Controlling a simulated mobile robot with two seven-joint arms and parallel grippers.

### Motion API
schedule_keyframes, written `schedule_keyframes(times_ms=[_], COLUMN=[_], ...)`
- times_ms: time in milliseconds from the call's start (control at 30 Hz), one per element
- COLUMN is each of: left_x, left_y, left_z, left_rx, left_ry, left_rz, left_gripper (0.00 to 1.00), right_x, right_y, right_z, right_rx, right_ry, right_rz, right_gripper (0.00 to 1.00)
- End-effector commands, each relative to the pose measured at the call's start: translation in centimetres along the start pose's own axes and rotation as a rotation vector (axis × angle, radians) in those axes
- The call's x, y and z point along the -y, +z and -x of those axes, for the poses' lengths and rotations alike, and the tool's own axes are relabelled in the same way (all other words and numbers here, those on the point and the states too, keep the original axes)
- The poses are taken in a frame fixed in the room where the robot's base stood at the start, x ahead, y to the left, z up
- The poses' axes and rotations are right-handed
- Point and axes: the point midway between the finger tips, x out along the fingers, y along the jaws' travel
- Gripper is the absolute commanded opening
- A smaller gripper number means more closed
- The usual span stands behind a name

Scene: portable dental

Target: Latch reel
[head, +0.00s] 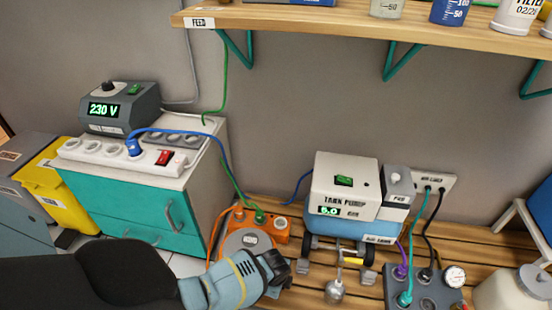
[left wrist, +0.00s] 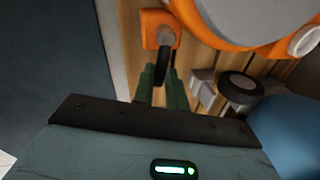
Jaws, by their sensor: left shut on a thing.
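The orange cable reel (head: 262,226) stands on the wooden floor beside the teal cabinet, with a grey disc on its face. It also shows at the top of the left wrist view (left wrist: 221,40). A dark lever (left wrist: 166,48) sticks out from an orange block of the reel there. My left gripper (left wrist: 163,78) has its green fingers closed around this lever. In the head view my left arm comes in from the lower left, and the left gripper (head: 277,266) is at the reel's lower right, covering the lever. My right gripper is not in view.
A tank pump (head: 342,188) on a blue wheeled tank stands right of the reel. Its wheel (left wrist: 240,88) is close to my left gripper. The teal cabinet (head: 128,208) carries a power strip and a 230 V unit (head: 120,107). Blue, green and orange cables run near the reel.

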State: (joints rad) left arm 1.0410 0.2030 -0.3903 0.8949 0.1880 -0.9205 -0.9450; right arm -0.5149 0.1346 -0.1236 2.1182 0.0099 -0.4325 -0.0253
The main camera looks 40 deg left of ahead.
Motion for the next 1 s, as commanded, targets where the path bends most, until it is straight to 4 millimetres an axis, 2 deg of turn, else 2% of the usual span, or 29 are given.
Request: schedule_keyframes(times_ms=[400,933,967,1000], left_x=[0.69,0.81,0.82,0.82], left_y=[-0.08,-0.01,-0.01,-0.01], left_z=[-0.15,-0.16,-0.16,-0.16], left_rx=[0.033,0.038,0.038,0.038], left_ry=[0.0,-0.001,-0.001,-0.001], left_rz=[0.174,0.196,0.196,0.196], left_gripper=[0.0,0.0,0.17,0.22], right_x=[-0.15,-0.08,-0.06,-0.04], right_y=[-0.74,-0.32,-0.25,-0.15], right_z=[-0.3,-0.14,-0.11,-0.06], right_rx=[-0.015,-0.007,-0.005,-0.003], right_ry=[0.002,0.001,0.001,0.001], right_rz=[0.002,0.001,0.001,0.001], right_gripper=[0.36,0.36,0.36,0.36])
